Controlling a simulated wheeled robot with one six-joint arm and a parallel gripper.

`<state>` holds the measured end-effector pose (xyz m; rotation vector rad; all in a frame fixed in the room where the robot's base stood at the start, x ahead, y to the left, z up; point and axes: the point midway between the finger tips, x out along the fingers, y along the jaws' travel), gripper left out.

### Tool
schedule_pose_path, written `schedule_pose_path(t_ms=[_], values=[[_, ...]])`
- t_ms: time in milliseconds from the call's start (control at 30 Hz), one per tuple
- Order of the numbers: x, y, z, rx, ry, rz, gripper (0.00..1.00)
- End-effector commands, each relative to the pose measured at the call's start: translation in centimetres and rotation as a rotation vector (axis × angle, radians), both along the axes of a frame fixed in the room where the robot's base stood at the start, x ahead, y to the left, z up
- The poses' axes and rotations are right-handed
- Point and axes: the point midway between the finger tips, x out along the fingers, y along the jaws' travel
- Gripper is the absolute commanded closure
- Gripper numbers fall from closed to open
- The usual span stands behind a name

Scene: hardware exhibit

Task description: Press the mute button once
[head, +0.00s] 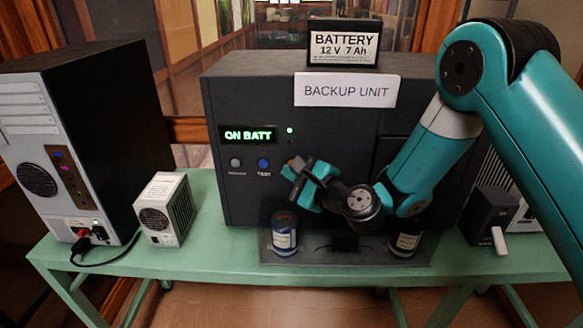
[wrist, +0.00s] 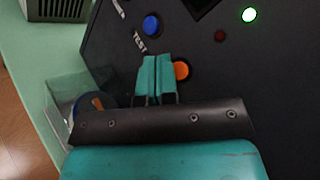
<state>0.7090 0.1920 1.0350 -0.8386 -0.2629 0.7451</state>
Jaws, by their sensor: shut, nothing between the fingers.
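The mute label is not readable in either view. An orange button (wrist: 181,70) sits on the dark front panel of the backup unit (head: 240,110); any label beside it is hidden by my gripper. My gripper (wrist: 157,58) is shut and empty. In the wrist view its fingertips are beside the orange button, on its left; whether they touch the panel I cannot tell. In the head view my gripper (head: 293,172) is in front of the panel, right of the blue button (head: 263,164) labelled TEST. A grey button (head: 236,163) is farther left.
A lit display (head: 249,135) reads ON BATT, with a green light (head: 290,130) beside it. Blue-and-white cans (head: 284,236) stand below the panel. A battery (head: 343,44) sits on top. A computer tower (head: 90,140) and small vented box (head: 165,209) stand left on the green table (head: 205,262).

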Motion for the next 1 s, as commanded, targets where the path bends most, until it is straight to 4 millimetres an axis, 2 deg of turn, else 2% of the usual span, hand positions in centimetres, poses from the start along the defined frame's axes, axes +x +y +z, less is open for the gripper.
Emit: schedule_pose_path(t_ms=[300,700,1000], values=[[-0.3,0.1,-0.1,0.000,0.000,0.001,1.00],[-4.1,0.2,-0.3,0.001,0.000,0.001,1.00],[-5.0,0.2,0.0,0.000,0.000,0.000,1.00]])
